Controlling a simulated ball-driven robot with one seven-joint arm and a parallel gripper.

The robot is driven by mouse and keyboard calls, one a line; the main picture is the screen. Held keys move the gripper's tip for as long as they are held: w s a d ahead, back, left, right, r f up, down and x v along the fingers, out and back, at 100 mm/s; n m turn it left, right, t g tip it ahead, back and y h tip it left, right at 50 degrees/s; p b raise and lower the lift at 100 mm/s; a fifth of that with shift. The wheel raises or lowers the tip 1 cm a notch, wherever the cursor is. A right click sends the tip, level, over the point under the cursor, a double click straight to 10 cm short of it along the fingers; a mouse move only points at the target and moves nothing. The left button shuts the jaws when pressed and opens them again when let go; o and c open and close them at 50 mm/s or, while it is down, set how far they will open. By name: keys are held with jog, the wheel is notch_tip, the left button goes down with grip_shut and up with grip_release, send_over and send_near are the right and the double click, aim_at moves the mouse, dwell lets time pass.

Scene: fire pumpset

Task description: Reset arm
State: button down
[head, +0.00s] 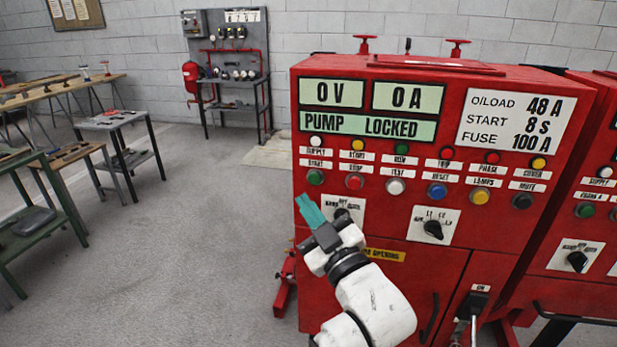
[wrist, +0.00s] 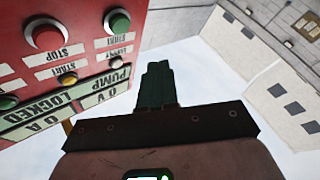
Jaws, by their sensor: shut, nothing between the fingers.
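My gripper (head: 309,211) is in front of the left part of the red pump control panel (head: 452,254) in the head view. Its teal fingers are shut with nothing between them and point up and left, just below the green START button (head: 315,177). They partly cover the left rotary switch. In the wrist view the gripper fingers (wrist: 157,84) show dark green at the middle. The panel (wrist: 62,35) appears upside down at the left there, with the green button (wrist: 119,22) and red STOP button (wrist: 47,37). The displays read 0 V, 0 A and PUMP LOCKED.
A second red cabinet (head: 569,284) stands at the right. Workbenches (head: 60,91) with tools line the left side. The grey floor (head: 190,230) left of the panel is clear.

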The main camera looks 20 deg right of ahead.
jog(key=s+d+f+m+g+h, duration=0.15)
jog(key=s+f+g, duration=0.35)
jog(key=f, duration=0.6)
jog(key=s+d+f+m+g+h, duration=0.1)
jog(key=s+d+f+m+g, duration=0.35)
jog(key=f, duration=0.65)
jog(key=s+d+f+g, duration=0.1)
jog(key=s+f+g, duration=0.4)
jog(key=s, duration=0.8)
jog(key=s+d+f+m+g, duration=0.1)
jog(key=s+f+g, duration=0.4)
jog(key=s, duration=0.8)
notch_tip(320, 180, down, 2)
jog(key=shift+s+f+g, duration=0.15)
jog(key=shift+s+g, duration=0.15)
jog(key=shift+g, duration=0.05)
jog(key=shift+d, duration=0.1)
